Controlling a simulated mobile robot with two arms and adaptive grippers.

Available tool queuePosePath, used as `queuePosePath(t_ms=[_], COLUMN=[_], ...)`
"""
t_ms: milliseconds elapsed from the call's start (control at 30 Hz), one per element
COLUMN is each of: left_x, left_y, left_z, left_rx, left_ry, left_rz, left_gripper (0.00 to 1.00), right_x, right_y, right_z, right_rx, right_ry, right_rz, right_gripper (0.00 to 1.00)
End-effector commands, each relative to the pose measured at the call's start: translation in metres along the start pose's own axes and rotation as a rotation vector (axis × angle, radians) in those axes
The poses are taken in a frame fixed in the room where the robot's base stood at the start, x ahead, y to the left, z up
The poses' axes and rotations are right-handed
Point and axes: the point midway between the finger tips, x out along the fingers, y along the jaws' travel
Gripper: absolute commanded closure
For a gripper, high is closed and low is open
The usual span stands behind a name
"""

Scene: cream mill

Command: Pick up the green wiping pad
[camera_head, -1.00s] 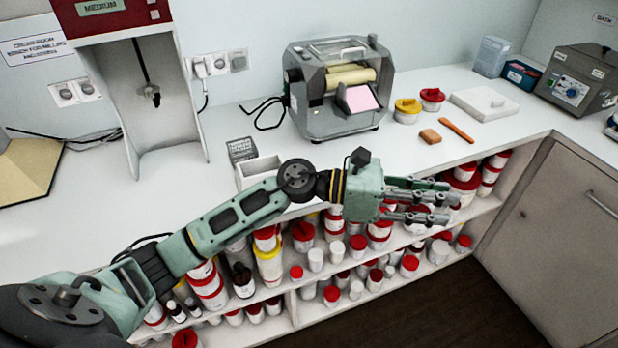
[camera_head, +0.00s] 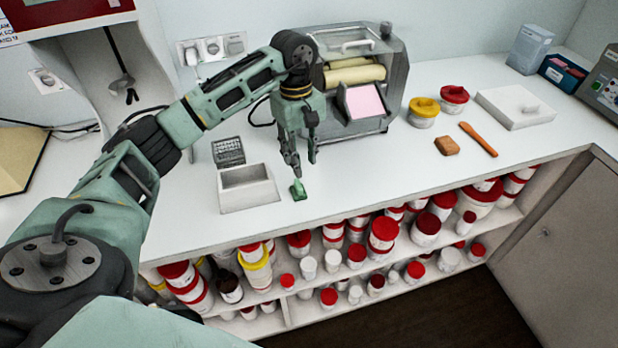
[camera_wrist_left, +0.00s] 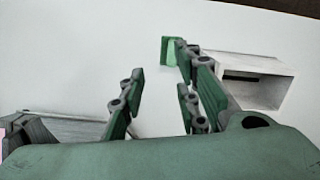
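The green wiping pad (camera_head: 298,190) is a small green block on the white counter, just right of a white open box. In the left wrist view the pad (camera_wrist_left: 170,51) lies past the tip of the right-hand finger. My left gripper (camera_head: 303,168) points down over the counter close to the pad, with its fingers apart. In the left wrist view the left gripper (camera_wrist_left: 160,78) has a clear gap between its fingers and nothing in it. I cannot tell whether a finger touches the pad. My right gripper is not in view.
The white open box (camera_head: 248,197) stands left of the pad, with a grey rack (camera_head: 228,152) behind it. A roller mill (camera_head: 345,118) stands behind the gripper. Yellow-lidded and red-lidded tubs (camera_head: 423,113) stand to the right. The counter's front edge is near the pad; shelves with jars lie below.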

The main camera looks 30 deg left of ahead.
Motion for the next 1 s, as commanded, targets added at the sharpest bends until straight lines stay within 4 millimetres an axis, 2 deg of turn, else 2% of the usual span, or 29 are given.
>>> queuePosePath(t_ms=[67,300,367,467,533,633,733,833,1000], left_x=[0.009,0.034,0.042,0.056,0.064,0.069,0.069,0.069,0.069], left_y=[-0.001,-0.005,-0.007,-0.007,-0.007,-0.006,-0.006,-0.006,-0.006], left_z=[0.001,0.001,0.0,0.0,0.0,-0.001,-0.001,-0.001,-0.001], left_rx=[0.0,0.001,0.0,0.0,0.001,0.001,0.001,0.001,0.001], left_ry=[-0.002,-0.005,-0.005,-0.006,-0.004,-0.003,-0.002,-0.002,-0.002], left_rz=[-0.003,-0.003,-0.003,0.0,0.0,0.003,0.003,0.003,0.003], left_gripper=[0.7,0.7,0.7,0.7,0.7,0.7,0.7,0.71,0.86], right_x=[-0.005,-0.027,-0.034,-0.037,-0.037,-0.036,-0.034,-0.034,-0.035], right_y=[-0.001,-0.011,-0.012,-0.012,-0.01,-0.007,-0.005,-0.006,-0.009], right_z=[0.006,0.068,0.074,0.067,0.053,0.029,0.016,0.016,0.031], right_rx=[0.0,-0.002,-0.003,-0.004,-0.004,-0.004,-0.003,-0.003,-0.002], right_ry=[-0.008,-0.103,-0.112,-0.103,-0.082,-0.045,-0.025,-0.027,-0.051], right_rz=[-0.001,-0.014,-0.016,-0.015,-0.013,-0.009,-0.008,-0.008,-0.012], right_gripper=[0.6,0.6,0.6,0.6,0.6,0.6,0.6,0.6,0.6])
